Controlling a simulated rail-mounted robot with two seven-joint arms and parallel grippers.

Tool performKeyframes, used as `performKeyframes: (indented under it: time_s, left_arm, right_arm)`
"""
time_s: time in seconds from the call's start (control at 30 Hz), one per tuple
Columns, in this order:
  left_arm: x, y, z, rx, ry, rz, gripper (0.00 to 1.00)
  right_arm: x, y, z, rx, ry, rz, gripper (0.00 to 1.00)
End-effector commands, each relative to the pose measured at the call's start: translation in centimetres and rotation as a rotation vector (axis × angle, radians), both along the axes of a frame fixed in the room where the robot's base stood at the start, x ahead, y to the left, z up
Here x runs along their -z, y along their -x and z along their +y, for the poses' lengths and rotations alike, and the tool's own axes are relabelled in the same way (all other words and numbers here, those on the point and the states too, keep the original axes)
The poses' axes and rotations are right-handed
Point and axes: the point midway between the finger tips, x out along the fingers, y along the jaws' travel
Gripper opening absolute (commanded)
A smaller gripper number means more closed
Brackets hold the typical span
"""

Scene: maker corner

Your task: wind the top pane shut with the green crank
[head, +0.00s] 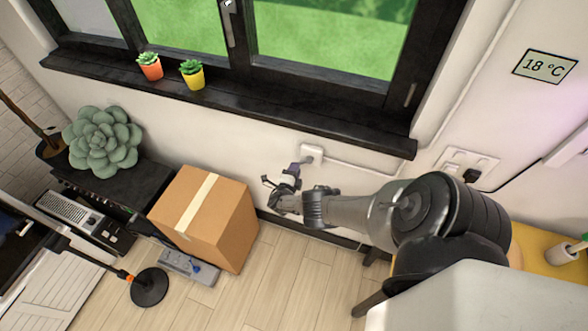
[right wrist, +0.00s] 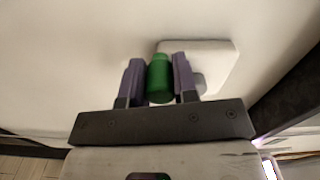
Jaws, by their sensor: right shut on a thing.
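The green crank handle (right wrist: 160,80) shows in the right wrist view between the two purple-grey fingers of my right gripper (right wrist: 158,70), which is shut on it. A white wall box (right wrist: 215,60) is right behind the handle; it also shows in the head view below the sill (head: 312,152). In the head view my right gripper (head: 294,172) reaches up to this box and hides the handle. The dark-framed window (head: 330,35) is cut off by the top edge, so I cannot tell how the top pane stands. My left gripper is not in view.
Two potted succulents, orange (head: 150,68) and yellow (head: 193,76), stand on the black sill (head: 280,113). A cardboard box (head: 210,215) stands left of my gripper. A socket plate (head: 466,163) is on the wall to the right.

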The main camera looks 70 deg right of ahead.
Motion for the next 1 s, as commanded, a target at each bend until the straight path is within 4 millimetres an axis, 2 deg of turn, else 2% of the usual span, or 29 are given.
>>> performKeyframes:
  time_s: [0.4, 0.43, 0.6, 0.7, 1.0]
  left_arm:
    - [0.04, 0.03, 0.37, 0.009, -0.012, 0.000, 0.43]
    - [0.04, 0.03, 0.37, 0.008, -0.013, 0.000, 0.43]
    - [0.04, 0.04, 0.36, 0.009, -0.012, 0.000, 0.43]
    - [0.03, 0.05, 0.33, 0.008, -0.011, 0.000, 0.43]
    - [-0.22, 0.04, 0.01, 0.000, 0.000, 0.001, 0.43]
  right_arm:
    - [0.14, 0.17, 0.04, 0.002, -0.003, 0.007, 0.00]
    - [0.14, 0.17, 0.04, 0.002, -0.003, 0.007, 0.28]
    - [0.11, 0.13, 0.03, 0.001, -0.002, 0.007, 0.44]
    - [0.08, 0.10, 0.02, 0.001, -0.001, 0.006, 0.53]
    - [-0.02, 0.03, 0.38, 0.000, -0.001, 0.006, 0.53]
